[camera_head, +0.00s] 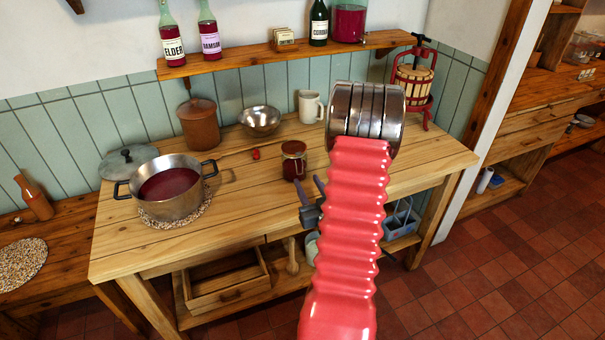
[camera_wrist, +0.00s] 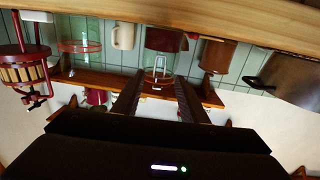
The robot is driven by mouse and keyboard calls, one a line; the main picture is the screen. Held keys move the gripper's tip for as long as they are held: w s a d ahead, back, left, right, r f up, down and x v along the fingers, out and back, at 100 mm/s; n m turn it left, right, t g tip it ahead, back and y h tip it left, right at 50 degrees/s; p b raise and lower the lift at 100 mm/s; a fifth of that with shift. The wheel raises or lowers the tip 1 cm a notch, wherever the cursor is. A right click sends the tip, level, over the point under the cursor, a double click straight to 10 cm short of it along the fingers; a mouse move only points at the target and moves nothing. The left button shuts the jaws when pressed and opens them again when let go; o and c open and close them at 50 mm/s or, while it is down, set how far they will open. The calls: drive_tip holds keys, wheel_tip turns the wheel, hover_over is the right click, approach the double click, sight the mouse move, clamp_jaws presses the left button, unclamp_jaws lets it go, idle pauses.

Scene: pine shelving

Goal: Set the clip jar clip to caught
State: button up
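A small jar with dark red contents (camera_head: 293,162) stands near the middle of the workbench and looks like the clip jar. In the wrist view, which is upside down, the jar (camera_wrist: 165,40) shows dark red with a clear glass part towards my fingers.
A pot of red liquid (camera_head: 172,188) stands left on the workbench (camera_head: 240,205). A crock (camera_head: 198,124), steel bowl (camera_head: 259,120) and mug (camera_head: 309,106) stand behind the jar. A small red item (camera_head: 256,154) lies left of it. A shelf (camera_head: 240,58) with bottles hangs above; a press (camera_head: 413,82) stands right.

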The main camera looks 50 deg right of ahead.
sight(300, 169)
drive_tip(key=x, duration=0.6)
drive_tip(key=shift+c, duration=0.5)
drive_tip(key=shift+s, duration=0.1)
clamp_jaws()
